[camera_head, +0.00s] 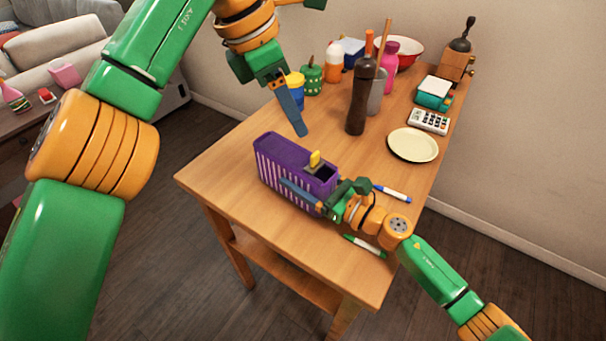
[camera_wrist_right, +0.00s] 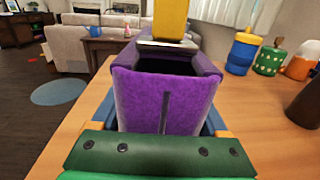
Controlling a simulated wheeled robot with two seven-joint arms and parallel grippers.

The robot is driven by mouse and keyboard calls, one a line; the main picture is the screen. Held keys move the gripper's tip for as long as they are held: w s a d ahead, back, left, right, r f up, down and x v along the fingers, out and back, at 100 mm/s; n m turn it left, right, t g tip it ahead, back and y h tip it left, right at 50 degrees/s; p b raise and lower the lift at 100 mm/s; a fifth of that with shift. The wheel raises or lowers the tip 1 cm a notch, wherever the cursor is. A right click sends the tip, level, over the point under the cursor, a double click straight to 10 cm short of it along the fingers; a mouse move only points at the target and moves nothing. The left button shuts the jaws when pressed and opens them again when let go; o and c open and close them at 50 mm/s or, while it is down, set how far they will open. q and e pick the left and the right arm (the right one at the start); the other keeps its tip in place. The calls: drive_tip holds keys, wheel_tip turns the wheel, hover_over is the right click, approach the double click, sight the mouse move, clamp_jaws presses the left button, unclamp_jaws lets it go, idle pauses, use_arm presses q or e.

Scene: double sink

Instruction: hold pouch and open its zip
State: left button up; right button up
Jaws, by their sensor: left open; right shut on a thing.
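The purple pouch (camera_head: 268,158) with pale stripes stands on the wooden table near its front. Its top shows a dark opening at the right end, with a yellow zip pull (camera_head: 315,157) standing up beside it. In the right wrist view the pouch's end (camera_wrist_right: 165,100) faces me, with the yellow pull (camera_wrist_right: 171,18) and a grey slider piece above the dark gap. My right gripper (camera_head: 300,192) is shut on the pouch, a blue finger along its near side; the far finger is mostly hidden. My left gripper (camera_head: 300,130) is open and empty, above and behind the pouch, apart from it.
A blue marker (camera_head: 392,193) and a green marker (camera_head: 365,246) lie near the right gripper. A cream plate (camera_head: 413,145), calculator (camera_head: 429,122), tall brown grinder (camera_head: 361,95) and several containers stand farther back. The table's left front is clear.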

drive_tip(key=c, duration=0.3)
